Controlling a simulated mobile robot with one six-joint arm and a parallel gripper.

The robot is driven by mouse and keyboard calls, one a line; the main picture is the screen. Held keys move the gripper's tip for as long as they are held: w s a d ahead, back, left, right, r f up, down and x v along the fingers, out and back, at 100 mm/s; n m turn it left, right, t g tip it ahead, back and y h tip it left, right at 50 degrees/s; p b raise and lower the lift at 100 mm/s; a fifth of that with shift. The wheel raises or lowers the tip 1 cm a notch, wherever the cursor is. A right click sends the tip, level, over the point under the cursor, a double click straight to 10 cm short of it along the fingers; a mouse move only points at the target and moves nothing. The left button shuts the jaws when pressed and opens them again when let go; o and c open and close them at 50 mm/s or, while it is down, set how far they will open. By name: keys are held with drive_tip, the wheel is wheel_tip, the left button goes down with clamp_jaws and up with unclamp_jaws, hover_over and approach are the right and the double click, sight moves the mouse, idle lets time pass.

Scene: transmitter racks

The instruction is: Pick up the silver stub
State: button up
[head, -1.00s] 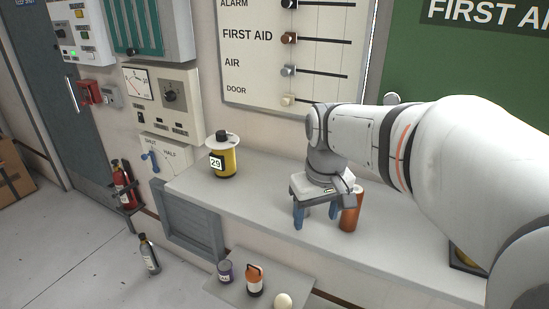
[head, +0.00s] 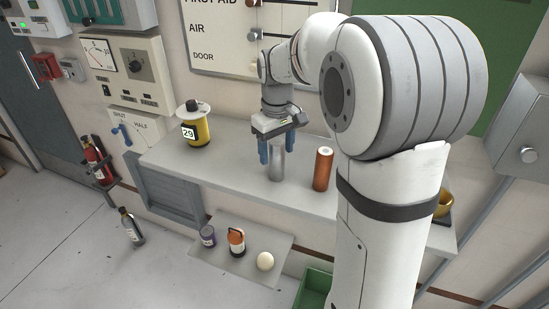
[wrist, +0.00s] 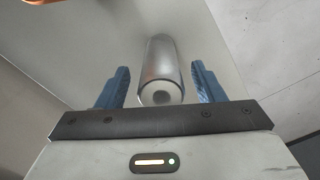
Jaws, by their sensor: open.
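The silver stub (head: 277,165) is a short metal cylinder standing upright on the grey shelf (head: 225,165). In the wrist view the silver stub (wrist: 161,72) lies between the two blue fingers, with a gap on each side. My gripper (head: 277,153) points down over it, its blue fingers on either side of the stub's upper part. The wrist view also shows my gripper (wrist: 160,85) open and empty.
A copper cylinder (head: 323,169) stands close to the right of the stub. A yellow canister marked 29 (head: 197,128) stands to the left. A lower ledge (head: 235,262) holds a purple can (head: 208,236), an orange-topped bottle (head: 236,242) and a pale ball (head: 265,261). A wall panel stands behind.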

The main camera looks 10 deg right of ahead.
drive_tip(key=shift+f, duration=0.65)
drive_tip(key=shift+c, duration=0.4)
drive_tip(key=c, duration=1.1)
